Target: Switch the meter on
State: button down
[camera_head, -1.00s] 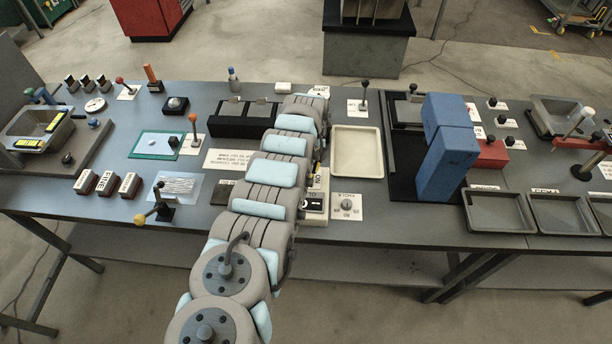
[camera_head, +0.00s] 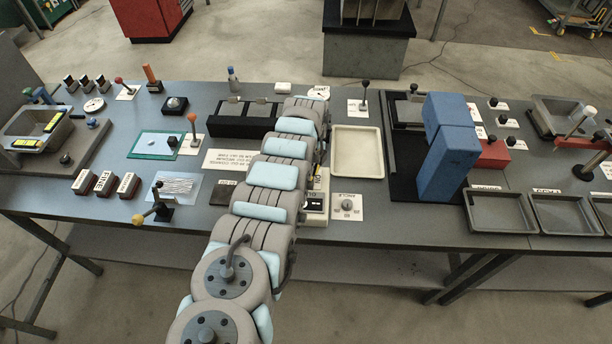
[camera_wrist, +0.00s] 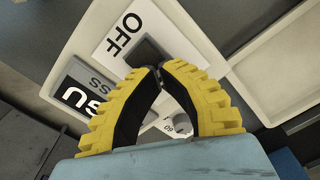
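The meter (camera_head: 319,183) is a cream device near the front of the table in the head view, partly hidden behind my arm. In the wrist view its pale body (camera_wrist: 62,62) carries a white plate with the word OFF (camera_wrist: 125,33) and a dark switch (camera_wrist: 147,50). My gripper (camera_wrist: 161,70) has yellow-backed, black-padded fingers with their tips together, over the lower edge of the switch. I cannot tell whether they touch it. No object shows between the fingers. In the head view my gripper is hidden by my arm.
A plate with a round knob (camera_head: 347,205) lies right of the meter. An empty cream tray (camera_head: 358,168) sits behind it, and tall blue blocks (camera_head: 447,160) stand further right. A black two-slot holder (camera_head: 240,126) is left of my arm.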

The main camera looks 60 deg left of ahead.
jog(key=shift+f, duration=0.2)
jog(key=shift+r, duration=0.1)
notch_tip(320, 180, up, 7)
jog(key=p, duration=0.6)
jog(key=shift+p, duration=0.4)
dwell(0.5)
